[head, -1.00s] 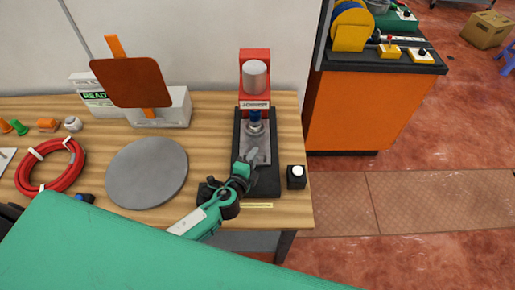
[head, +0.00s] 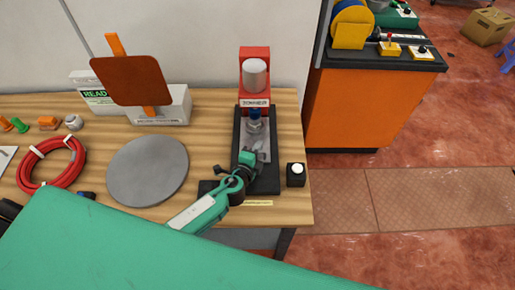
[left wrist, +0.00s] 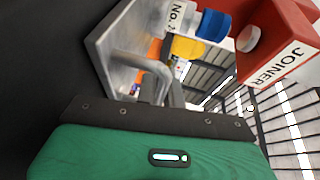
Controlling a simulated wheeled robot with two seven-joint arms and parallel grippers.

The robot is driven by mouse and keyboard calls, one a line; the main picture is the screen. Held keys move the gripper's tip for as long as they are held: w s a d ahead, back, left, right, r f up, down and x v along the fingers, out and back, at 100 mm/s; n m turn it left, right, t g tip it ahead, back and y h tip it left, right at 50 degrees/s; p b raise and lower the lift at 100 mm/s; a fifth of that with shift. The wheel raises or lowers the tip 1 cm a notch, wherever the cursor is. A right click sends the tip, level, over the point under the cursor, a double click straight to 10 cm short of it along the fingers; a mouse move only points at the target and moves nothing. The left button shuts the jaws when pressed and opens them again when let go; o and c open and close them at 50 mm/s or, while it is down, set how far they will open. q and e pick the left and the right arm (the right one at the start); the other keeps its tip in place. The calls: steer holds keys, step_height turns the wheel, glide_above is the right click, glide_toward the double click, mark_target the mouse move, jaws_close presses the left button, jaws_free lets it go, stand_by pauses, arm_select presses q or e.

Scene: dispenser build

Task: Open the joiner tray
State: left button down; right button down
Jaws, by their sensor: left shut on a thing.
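The joiner (head: 255,75) is a red machine with a grey cylinder on a black base, at the back right of the wooden table. Its grey metal tray (head: 262,146) lies on the black base below the head, with a blue-topped part (head: 254,116) at its far end. My left gripper (head: 247,160) is over the front part of the tray and hides some of it. In the left wrist view, a curved metal handle (left wrist: 140,62) on the tray plate (left wrist: 104,42) runs down to my dark fingers (left wrist: 162,92), which are shut on it. My right gripper is not in view.
A black box with a white button (head: 296,174) stands right of the base. A round grey plate (head: 147,170), a red cable coil (head: 52,165) and a brown panel on an orange post (head: 131,81) are to the left. An orange cabinet (head: 358,110) stands beyond the table's right edge.

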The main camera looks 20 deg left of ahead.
arm_select(q)
steer(key=s+d+b, duration=0.1)
steer(key=s, duration=0.3)
steer(key=s+d+b, duration=0.1)
steer(key=s+b, duration=0.1)
steer(key=s, duration=0.3)
steer(key=s+d+b, duration=0.1)
steer(key=s+d, duration=0.1)
steer(key=s, duration=0.2)
steer(key=shift+s+f, duration=0.1)
steer(key=shift+s, duration=0.3)
steer(key=shift+s+d+b, duration=0.1)
steer(key=shift+s+b, duration=0.2)
steer(key=shift+s, duration=0.1)
steer(key=c, duration=1.5)
jaws_free()
